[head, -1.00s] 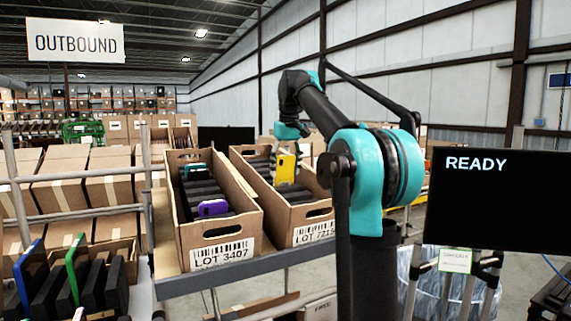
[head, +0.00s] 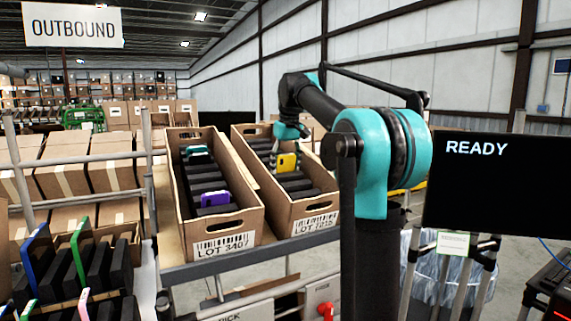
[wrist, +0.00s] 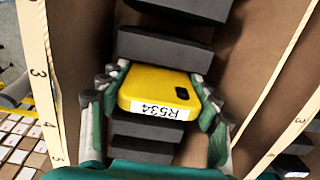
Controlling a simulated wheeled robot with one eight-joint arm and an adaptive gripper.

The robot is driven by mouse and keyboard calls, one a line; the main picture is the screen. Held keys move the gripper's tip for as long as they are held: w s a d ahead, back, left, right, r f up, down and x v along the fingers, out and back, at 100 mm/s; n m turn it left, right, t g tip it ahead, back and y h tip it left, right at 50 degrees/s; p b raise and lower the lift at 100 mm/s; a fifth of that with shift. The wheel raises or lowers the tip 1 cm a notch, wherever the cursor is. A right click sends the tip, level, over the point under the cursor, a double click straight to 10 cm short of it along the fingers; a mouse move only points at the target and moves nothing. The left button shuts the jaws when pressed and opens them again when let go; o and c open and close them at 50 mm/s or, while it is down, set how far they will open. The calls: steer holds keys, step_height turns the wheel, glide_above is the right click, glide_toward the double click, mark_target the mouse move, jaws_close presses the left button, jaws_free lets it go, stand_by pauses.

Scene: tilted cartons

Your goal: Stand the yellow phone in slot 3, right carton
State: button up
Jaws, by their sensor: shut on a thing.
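The yellow phone (head: 287,161), labelled R534, is held upright in my gripper over the right carton; it also shows in the wrist view (wrist: 163,88). My gripper (wrist: 160,97) is shut on it, with a finger on each side. The right carton (head: 312,208), marked LOT 7215, is tilted and has dark foam dividers (wrist: 165,48) forming slots. In the wrist view the phone lies between dividers, near the edge numbers 3 and 4. Its lower end is hidden, so I cannot tell how deep it sits.
The left carton (head: 222,227), LOT 3407, stands beside it and holds a purple phone (head: 214,198) and a teal one (head: 197,149). Blue and green phones stand among dark dividers at lower left. A READY screen (head: 495,185) is at the right.

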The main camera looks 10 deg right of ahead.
steer(key=shift+w+a+f, duration=0.1)
steer(key=shift+w+f, duration=0.15)
steer(key=shift+f, duration=0.15)
steer(key=shift+c, duration=1.2)
steer(key=o, duration=1.6)
steer(key=shift+w, duration=0.1)
steer(key=shift+r, duration=0.5)
step_height(320, 180, up, 11)
steer(key=s, duration=0.2)
steer(key=shift+s+d, duration=0.35)
steer(key=shift+d, duration=0.1)
